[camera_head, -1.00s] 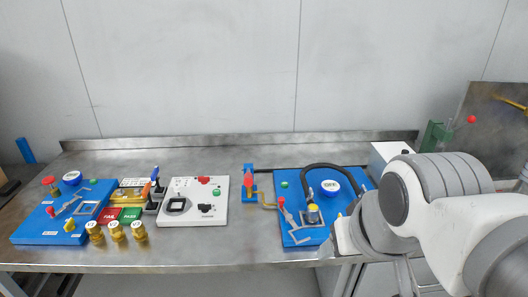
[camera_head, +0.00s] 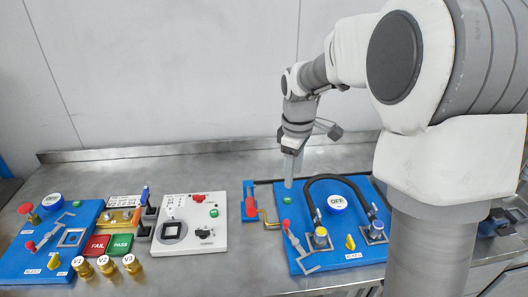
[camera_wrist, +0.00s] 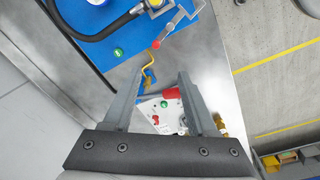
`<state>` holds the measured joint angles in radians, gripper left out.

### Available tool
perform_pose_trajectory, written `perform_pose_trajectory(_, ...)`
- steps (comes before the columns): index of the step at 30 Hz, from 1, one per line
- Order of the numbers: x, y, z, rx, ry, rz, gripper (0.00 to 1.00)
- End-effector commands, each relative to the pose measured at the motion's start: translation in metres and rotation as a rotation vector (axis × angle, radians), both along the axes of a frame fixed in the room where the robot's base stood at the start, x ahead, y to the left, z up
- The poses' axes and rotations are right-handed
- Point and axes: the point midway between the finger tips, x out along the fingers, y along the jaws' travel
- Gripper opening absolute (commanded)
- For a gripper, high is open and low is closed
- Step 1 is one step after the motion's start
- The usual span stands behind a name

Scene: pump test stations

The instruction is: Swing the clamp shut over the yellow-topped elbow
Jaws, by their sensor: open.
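The yellow-topped elbow (camera_head: 321,238) stands upright in a square grey seat on the right blue board (camera_head: 352,254), a black hose running up from it. The clamp (camera_head: 300,246), a grey bar with a red knob (camera_head: 286,224), lies to the left of the elbow and appears open, not across it. In the wrist view the red knob (camera_wrist: 156,45) and clamp bar (camera_wrist: 176,20) show beyond the fingertips; the elbow is at most partly seen at the top edge. My gripper (camera_head: 289,184) is open and empty, pointing down above the board's back left corner; its fingers (camera_wrist: 161,76) are spread.
A red-handled fixture (camera_head: 250,204) with a yellow crank stands left of the board. A white switch panel (camera_head: 190,224), brass weights (camera_head: 107,266) and another blue board (camera_head: 30,262) lie farther left. A second, blue-topped elbow (camera_head: 376,229) and the hose (camera_head: 350,181) occupy the right side.

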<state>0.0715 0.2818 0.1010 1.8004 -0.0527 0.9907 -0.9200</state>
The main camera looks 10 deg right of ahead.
Motion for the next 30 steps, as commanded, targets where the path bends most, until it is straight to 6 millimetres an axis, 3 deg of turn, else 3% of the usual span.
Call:
perform_pose_trajectory(6,0.027,0.001,-0.029,0.006,0.060,0.133,0.58)
perform_pose_trajectory(16,0.032,0.001,-0.062,0.009,0.077,0.165,0.58)
perform_pose_trajectory(30,0.031,0.001,-0.163,0.009,0.078,0.163,0.58)
